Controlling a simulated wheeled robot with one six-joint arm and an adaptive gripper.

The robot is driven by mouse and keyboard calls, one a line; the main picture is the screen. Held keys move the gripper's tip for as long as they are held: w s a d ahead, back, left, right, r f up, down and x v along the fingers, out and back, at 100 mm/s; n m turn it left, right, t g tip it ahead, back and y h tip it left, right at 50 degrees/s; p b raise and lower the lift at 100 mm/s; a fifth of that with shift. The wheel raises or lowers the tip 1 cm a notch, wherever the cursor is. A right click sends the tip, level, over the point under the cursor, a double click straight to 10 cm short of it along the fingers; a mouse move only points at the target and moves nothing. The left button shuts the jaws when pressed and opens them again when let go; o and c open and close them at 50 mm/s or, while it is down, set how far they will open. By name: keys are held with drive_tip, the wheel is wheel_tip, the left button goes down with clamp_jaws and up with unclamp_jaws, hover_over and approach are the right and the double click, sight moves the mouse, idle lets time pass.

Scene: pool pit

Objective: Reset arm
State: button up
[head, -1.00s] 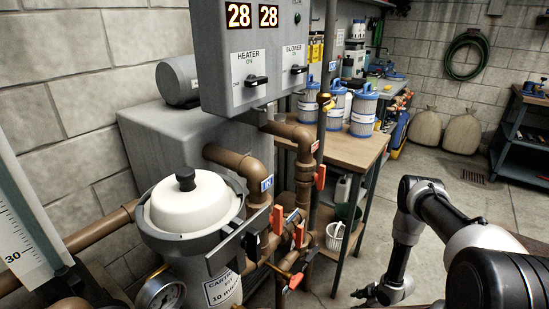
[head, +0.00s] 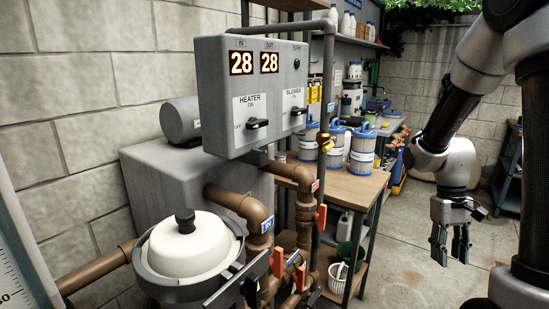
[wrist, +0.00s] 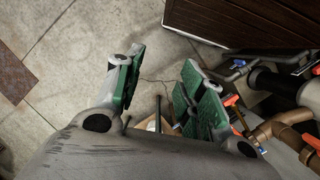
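My gripper (head: 451,245) hangs at the right of the head view, fingers pointing down over the concrete floor. Its two fingers stand apart with nothing between them. My arm rises from the gripper to the top right of the head view.
A grey control box (head: 255,95) with heater and blower switches is on the left. A white-lidded canister (head: 187,245), brown pipes (head: 240,203) and red valve handles (head: 278,262) are below. A wooden bench (head: 345,185) holds blue-white canisters (head: 362,150). Floor (head: 420,215) around my gripper is clear.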

drive_tip(key=s+a+r+t, duration=0.3)
drive_tip(key=s+r, duration=0.2)
drive_tip(key=r, duration=0.4)
drive_tip(key=s+a+r+t, duration=0.3)
drive_tip(key=s+r, duration=0.3)
drive_tip(key=r, duration=0.4)
drive_tip(key=shift+s+a+t+y, duration=0.15)
drive_tip(key=shift+a+t+y, duration=0.25)
drive_tip(key=shift+t, duration=0.4)
drive_tip(key=shift+r, duration=0.1)
